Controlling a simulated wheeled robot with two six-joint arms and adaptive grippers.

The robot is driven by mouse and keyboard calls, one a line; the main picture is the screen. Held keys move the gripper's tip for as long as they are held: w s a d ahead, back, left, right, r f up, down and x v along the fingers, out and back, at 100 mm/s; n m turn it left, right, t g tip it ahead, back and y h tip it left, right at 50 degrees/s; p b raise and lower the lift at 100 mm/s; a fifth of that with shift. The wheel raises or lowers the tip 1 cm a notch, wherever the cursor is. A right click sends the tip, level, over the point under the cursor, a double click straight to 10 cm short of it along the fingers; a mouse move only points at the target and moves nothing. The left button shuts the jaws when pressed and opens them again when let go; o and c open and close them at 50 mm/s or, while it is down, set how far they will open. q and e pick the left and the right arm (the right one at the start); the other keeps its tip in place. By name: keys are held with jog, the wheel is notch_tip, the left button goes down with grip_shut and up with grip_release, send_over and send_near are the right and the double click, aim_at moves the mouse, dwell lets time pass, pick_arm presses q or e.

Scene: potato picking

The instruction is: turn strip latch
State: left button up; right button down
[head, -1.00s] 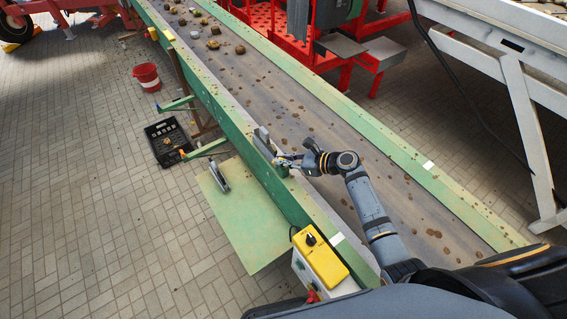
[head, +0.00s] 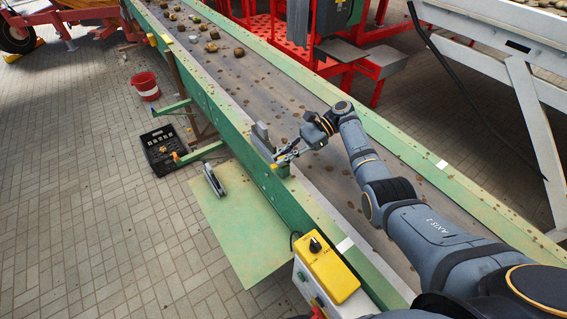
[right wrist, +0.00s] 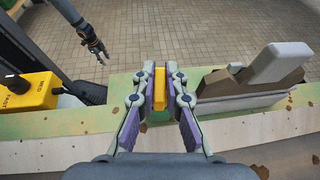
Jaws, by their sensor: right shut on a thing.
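The yellow strip latch (right wrist: 159,90) stands between my right fingers at the belt's green side rail, upright in the right wrist view. My right gripper (head: 278,157) is shut on it, and its fingers (right wrist: 160,78) press on both sides. In the head view the fingers hide most of the latch. A grey strip piece (head: 262,137) stands on the rail just beyond the gripper. A block with a pale top beside the latch shows at the right of the wrist view (right wrist: 278,64). My left gripper (right wrist: 97,52) hangs beyond the rail in the wrist view, small and dark.
A yellow-topped control box (head: 328,272) sits on the near rail. The belt (head: 300,115) carries clods and potatoes farther up. A black crate (head: 165,150) and red bucket (head: 146,86) stand on the floor.

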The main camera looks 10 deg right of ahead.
jog(key=shift+n+g+h+b, duration=0.4)
jog(key=shift+n+g+b, duration=0.25)
jog(key=shift+n+g, duration=0.05)
jog(key=c, duration=1.4)
grip_release()
